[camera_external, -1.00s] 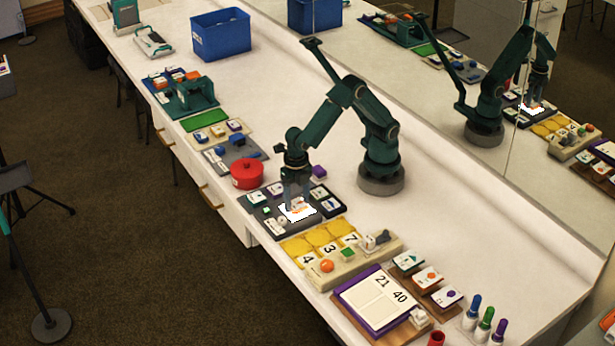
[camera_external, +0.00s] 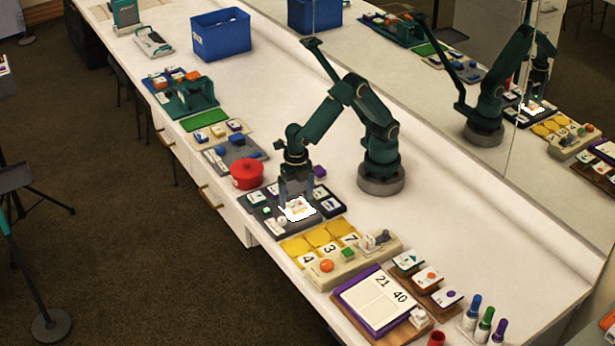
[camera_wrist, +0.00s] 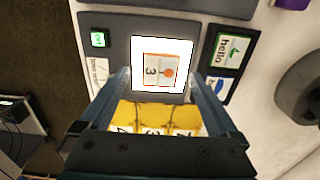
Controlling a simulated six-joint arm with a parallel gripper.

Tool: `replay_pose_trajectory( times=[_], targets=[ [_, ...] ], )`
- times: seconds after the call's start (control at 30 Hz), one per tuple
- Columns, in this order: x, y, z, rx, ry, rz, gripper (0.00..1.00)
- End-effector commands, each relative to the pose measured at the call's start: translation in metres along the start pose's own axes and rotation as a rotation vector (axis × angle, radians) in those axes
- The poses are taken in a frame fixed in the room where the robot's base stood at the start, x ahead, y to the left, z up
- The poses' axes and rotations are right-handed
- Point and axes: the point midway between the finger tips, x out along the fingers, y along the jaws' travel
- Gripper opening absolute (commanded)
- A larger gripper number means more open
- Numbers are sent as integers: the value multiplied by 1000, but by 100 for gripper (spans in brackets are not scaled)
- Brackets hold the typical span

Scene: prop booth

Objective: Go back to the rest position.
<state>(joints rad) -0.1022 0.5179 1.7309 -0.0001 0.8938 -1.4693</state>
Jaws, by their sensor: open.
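My gripper (camera_external: 297,197) hangs pointing down over the dark grey panel (camera_external: 279,230) with the brightly lit white pad (camera_external: 305,214). Its two fingers are apart and nothing is held between them. In the wrist view the fingers of my gripper (camera_wrist: 159,82) frame the lower part of the lit pad (camera_wrist: 150,47). A small card (camera_wrist: 153,70) with a 3 and an orange dot lies on that pad. My arm is bent forward from its base, with the gripper a little above the panel.
Yellow tiles with number cards (camera_external: 328,249) and a beige box (camera_external: 350,263) lie in front. A purple block (camera_external: 320,172) sits behind the panel.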

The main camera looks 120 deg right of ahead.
Motion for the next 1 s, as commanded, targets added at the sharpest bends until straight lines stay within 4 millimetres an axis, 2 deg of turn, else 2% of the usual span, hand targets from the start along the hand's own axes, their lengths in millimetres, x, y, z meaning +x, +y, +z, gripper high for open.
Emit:
replay_pose_trajectory(
  times=[0.1,0.23,0.57,0.63,0.77,0.87,1.0],
  targets=[
    [-19,1,0,0,1,7,96],
    [-33,1,0,0,1,5,96],
    [-40,0,0,1,0,4,96],
    [-46,2,1,4,2,26,96],
    [-72,1,5,16,9,100,96],
    [-96,-11,9,56,17,170,96],
    [-122,-34,16,212,43,262,96]
  ],
)
